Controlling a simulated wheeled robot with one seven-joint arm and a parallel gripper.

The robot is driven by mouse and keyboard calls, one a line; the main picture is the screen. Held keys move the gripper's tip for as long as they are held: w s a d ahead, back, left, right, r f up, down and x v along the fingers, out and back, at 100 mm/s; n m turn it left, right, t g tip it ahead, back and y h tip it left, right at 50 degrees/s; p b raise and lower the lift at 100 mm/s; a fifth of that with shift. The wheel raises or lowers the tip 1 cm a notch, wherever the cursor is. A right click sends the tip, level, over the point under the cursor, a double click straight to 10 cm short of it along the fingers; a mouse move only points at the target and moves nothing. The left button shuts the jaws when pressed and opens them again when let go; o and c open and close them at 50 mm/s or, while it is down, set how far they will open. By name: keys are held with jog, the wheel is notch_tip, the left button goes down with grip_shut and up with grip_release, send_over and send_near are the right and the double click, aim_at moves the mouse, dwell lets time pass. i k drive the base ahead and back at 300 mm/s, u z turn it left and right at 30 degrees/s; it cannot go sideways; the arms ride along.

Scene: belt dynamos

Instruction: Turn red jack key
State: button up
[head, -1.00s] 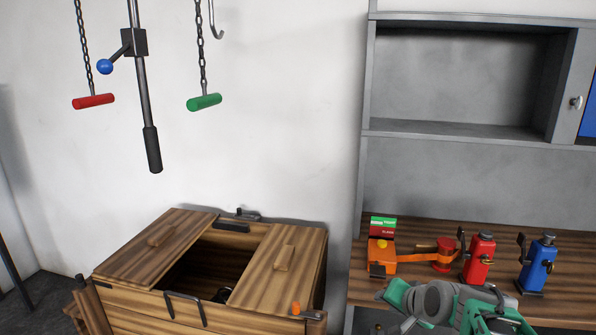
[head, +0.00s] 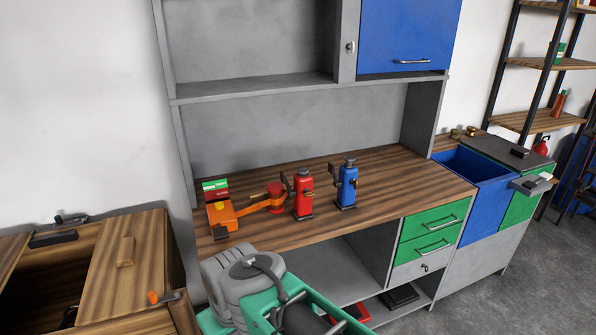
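A red jack (head: 303,197) stands upright on the wooden workbench (head: 400,205), near the middle of the picture. My green and grey arm shows at the bottom, in front of the bench and apart from the jacks. My gripper's fingertips do not show.
An orange device (head: 220,214) with an orange belt to a red drum (head: 274,196) stands left of the red jack. A shelf and a blue cabinet door (head: 408,35) hang above. A wooden chest (head: 130,265) stands left; a blue sink (head: 470,180) lies right.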

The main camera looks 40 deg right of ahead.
aim_at(307, 192)
jog(key=u, duration=2.2)
jog(key=k, duration=0.75)
jog(key=z, duration=1.1)
